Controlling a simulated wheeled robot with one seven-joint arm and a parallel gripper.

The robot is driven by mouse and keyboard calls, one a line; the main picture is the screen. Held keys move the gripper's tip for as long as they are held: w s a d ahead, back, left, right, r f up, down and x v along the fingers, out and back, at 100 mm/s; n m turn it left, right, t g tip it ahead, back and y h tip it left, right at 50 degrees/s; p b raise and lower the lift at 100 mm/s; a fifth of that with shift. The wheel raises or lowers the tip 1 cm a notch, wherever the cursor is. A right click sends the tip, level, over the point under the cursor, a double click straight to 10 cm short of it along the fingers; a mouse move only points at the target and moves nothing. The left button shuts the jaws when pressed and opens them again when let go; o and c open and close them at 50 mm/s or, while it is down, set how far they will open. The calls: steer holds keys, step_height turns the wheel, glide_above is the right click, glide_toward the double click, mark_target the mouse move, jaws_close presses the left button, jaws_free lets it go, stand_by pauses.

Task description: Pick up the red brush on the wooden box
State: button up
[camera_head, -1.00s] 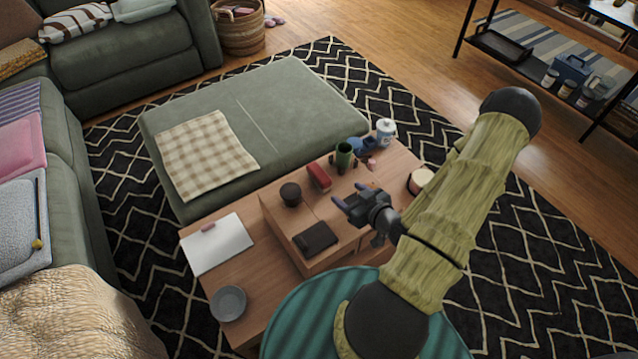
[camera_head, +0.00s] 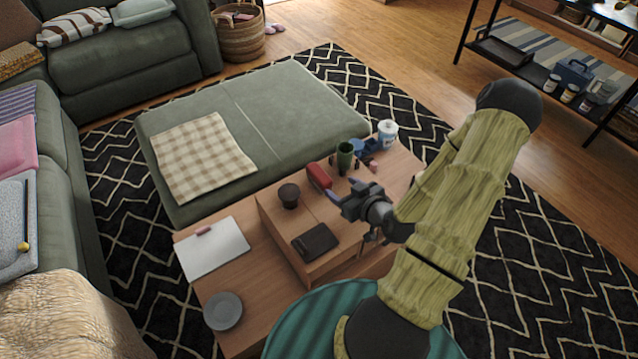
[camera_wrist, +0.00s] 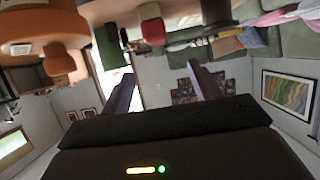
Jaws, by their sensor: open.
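The red brush (camera_head: 320,176) looks like a small red block and lies near the back edge of the low wooden box (camera_head: 327,223). In the wrist view, which is upside down, a red shape that looks like the brush (camera_wrist: 152,27) shows at the upper middle. My gripper (camera_head: 342,188) is open and empty, just right of and nearer than the brush. Its fingers overlap the brush's near end in the picture; I cannot tell whether they touch. Both fingers also show in the wrist view (camera_wrist: 163,84), apart with nothing between them.
A green cup (camera_head: 345,158) stands close right of the brush, and a dark cup (camera_head: 289,195) stands to its left. A black flat case (camera_head: 315,241) lies on the box in front. A white bottle (camera_head: 387,133) and blue item stand behind right.

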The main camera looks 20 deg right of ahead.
mark_target(320, 174)
steer(key=b+x, duration=0.3)
steer(key=x, duration=0.5)
steer(key=shift+w+f, duration=0.1)
steer(key=x, duration=0.2)
steer(key=b+x, duration=0.1)
steer(key=x, duration=0.2)
steer(key=shift+d+f+b, duration=0.1)
steer(key=shift+f+b, duration=0.2)
steer(key=shift+f, duration=0.05)
steer(key=c, duration=1.1)
